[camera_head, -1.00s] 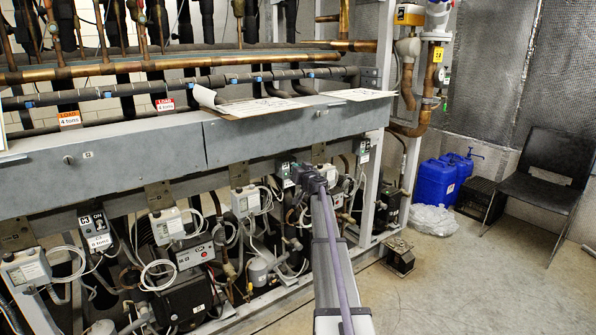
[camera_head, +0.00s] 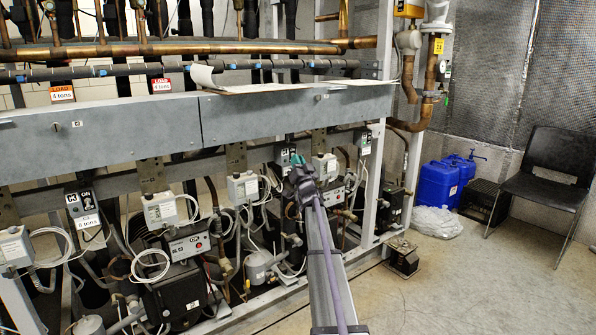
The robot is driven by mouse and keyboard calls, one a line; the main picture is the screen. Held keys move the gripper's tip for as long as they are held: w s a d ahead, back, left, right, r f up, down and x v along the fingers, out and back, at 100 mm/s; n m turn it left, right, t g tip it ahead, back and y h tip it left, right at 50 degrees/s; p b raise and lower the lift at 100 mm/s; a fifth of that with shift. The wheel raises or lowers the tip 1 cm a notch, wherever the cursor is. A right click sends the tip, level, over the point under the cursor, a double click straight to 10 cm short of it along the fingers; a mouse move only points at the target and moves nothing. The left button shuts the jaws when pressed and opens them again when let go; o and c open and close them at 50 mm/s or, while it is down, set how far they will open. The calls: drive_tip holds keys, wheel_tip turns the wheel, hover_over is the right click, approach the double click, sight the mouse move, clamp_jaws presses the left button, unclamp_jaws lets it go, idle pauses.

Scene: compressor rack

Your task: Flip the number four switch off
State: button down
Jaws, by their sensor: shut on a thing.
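The C3 switch box (camera_head: 83,205), with a black top marked ON, is on the left of the rack. A similar small dark switch box (camera_head: 285,156) hangs under the grey beam at mid-frame; its number is too small to read. My gripper (camera_head: 298,164) is right at this box's lower right side, at the end of my arm reaching up from the bottom. Its jaws are closed on the switch there, and the fingers and my wrist hide the lever. Another small switch box (camera_head: 363,142) is farther right, near the upright post.
The long grey beam (camera_head: 150,125) runs just above the switches, with papers (camera_head: 285,97) on top. White control boxes (camera_head: 243,187) with looped cables and compressors crowd below. A black chair (camera_head: 545,180) and blue containers (camera_head: 440,180) stand right. The floor between is mostly clear.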

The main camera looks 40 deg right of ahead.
drive_tip(key=shift+w+f+m+t+h+b, duration=0.25)
drive_tip(key=shift+f+t+h+b, duration=0.2)
drive_tip(key=shift+b, duration=0.25)
drive_tip(key=shift+r+h, duration=0.2)
drive_tip(key=shift+h, duration=0.05)
drive_tip(key=c, duration=1.2)
unclamp_jaws()
drive_tip(key=b+v, duration=0.7)
drive_tip(key=v, duration=0.4)
